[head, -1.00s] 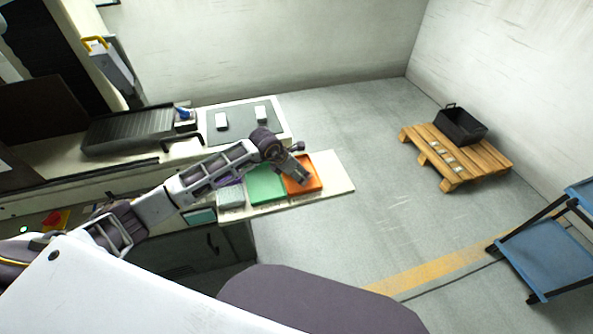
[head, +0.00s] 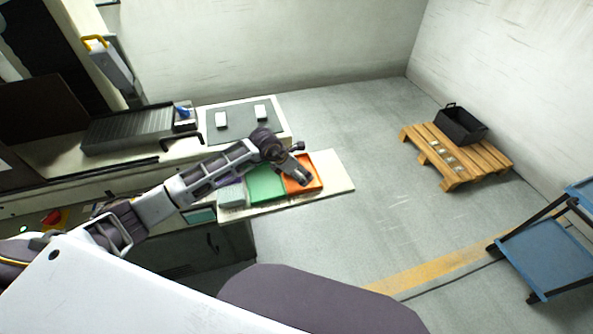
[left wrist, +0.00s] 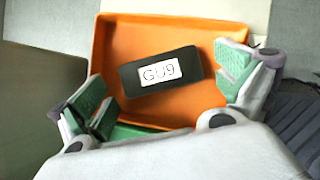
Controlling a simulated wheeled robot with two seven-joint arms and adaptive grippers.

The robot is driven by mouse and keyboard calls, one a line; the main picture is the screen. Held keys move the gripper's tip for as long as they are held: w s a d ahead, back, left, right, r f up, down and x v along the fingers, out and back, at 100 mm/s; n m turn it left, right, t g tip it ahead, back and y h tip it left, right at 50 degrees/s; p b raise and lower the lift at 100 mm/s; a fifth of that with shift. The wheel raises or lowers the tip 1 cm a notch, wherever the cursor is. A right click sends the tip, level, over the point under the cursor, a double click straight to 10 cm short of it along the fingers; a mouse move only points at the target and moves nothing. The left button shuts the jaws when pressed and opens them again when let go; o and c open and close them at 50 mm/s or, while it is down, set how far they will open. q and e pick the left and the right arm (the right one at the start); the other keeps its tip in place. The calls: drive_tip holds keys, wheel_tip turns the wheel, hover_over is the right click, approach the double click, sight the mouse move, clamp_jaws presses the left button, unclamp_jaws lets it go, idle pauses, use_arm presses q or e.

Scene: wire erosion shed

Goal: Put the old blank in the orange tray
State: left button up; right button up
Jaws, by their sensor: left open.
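The orange tray (head: 316,170) stands at the right of the worktop, beside the green tray (head: 265,184). In the left wrist view the orange tray (left wrist: 122,38) holds a dark block (left wrist: 190,65) with a white label that seems to read GU9. The block lies slightly askew, with orange floor visible around it. This may be the old blank. My left gripper (head: 304,180) is over the orange tray. In the left wrist view my left gripper (left wrist: 162,78) is open, its green-padded fingers on either side of the block and apart from it. My right gripper is not in view.
Two pale blocks, one left (head: 222,120) and one right (head: 261,112), lie on a grey mat (head: 242,123) behind my arm. A grey box (head: 231,195) stands left of the green tray. A pallet (head: 455,160) with a black crate (head: 461,125) and a blue cart (head: 545,252) stand right.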

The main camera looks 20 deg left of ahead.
use_arm(q)
drive_tip(key=shift+r, duration=0.1)
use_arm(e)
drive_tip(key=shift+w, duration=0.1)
use_arm(q)
drive_tip(key=shift+r, duration=0.1)
drive_tip(key=v, duration=1.1)
drive_tip(key=shift+s+a+r, duration=0.2)
drive_tip(key=shift+r, duration=0.1)
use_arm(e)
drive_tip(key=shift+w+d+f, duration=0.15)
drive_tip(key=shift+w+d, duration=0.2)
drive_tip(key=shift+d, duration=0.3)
